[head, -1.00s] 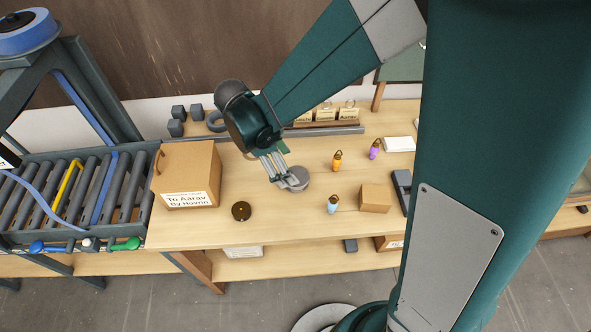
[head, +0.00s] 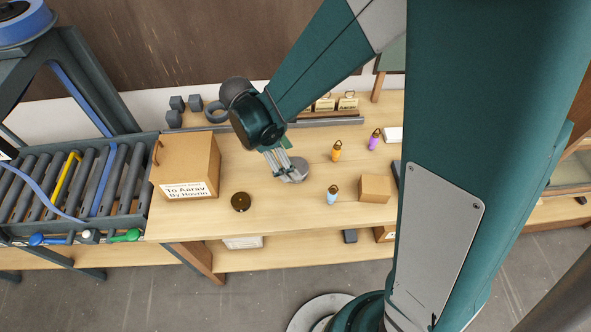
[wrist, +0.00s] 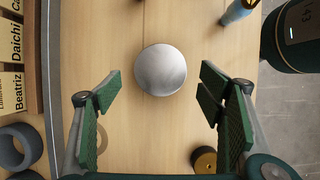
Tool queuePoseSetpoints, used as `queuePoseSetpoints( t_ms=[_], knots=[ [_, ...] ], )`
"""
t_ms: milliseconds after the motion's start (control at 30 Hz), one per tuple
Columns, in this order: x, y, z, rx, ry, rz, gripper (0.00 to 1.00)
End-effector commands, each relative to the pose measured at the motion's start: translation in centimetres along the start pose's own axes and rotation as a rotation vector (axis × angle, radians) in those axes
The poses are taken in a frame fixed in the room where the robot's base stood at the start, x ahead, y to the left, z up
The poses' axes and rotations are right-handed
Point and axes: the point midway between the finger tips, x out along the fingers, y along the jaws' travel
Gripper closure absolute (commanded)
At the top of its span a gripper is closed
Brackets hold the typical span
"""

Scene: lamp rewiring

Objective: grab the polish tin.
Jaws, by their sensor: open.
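A round, flat-topped silver tin (wrist: 160,70), which looks like the polish tin, rests on the wooden bench. In the head view the tin (head: 301,166) is partly hidden behind my fingers. My gripper (head: 291,176) is open above the bench close to it. In the wrist view my gripper (wrist: 160,100) has its green-padded fingers spread wide, with nothing between the pads. The tin lies just ahead of the fingertips, roughly centred between them, and looks clear of both.
A dark round piece with a brass centre (head: 241,202) lies to the left. A blue bottle (head: 332,196) and a small cardboard box (head: 375,188) stand to the right, with orange (head: 336,152) and purple (head: 374,140) bottles behind. A large labelled box (head: 187,165) stands far left.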

Motion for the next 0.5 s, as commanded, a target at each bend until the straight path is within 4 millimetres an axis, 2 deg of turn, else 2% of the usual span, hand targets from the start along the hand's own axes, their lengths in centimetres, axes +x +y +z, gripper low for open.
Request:
queuePoseSetpoints(
  t_ms=[167,500],
  knots=[
    [0.4,0.0,0.0,0.0,0.0,0.0,0.32],
    [3.9,0.0,0.2,0.0,0.0,0.0,0.32]
  ],
)
